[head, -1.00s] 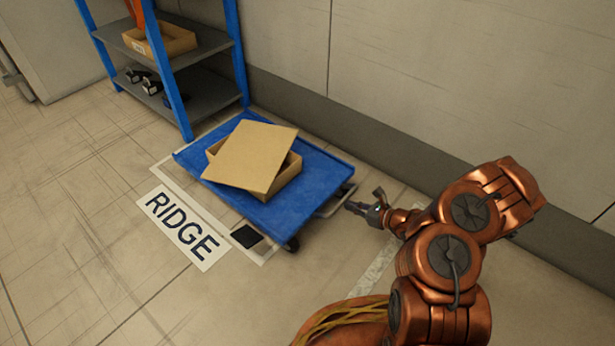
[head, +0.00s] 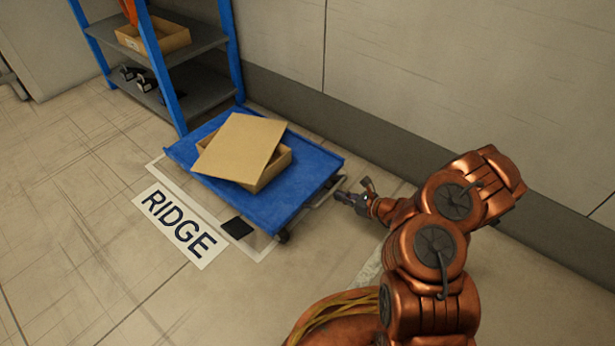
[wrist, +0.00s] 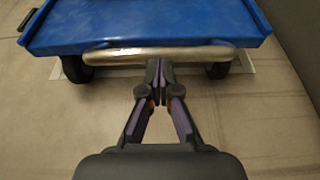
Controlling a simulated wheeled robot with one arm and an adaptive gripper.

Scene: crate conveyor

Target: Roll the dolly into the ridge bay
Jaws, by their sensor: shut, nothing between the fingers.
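The blue dolly (head: 290,190) stands on the floor with an open cardboard box (head: 270,172) on it, a loose cardboard sheet lying tilted across the box. The dolly lies over the white-outlined bay beside the floor label RIDGE (head: 178,226); part of the outline shows along its left and near sides. My gripper (head: 342,194) is at the dolly's near right end, by its metal handle. In the wrist view my gripper (wrist: 158,66) is shut, its fingertips at the handle bar (wrist: 200,53). Whether they touch the bar is unclear. The dolly's far wheels are hidden.
A blue-framed shelf (head: 205,95) with a cardboard tray (head: 165,38) stands just behind the dolly. The wall (head: 420,90) runs along the right. Open floor lies to the left.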

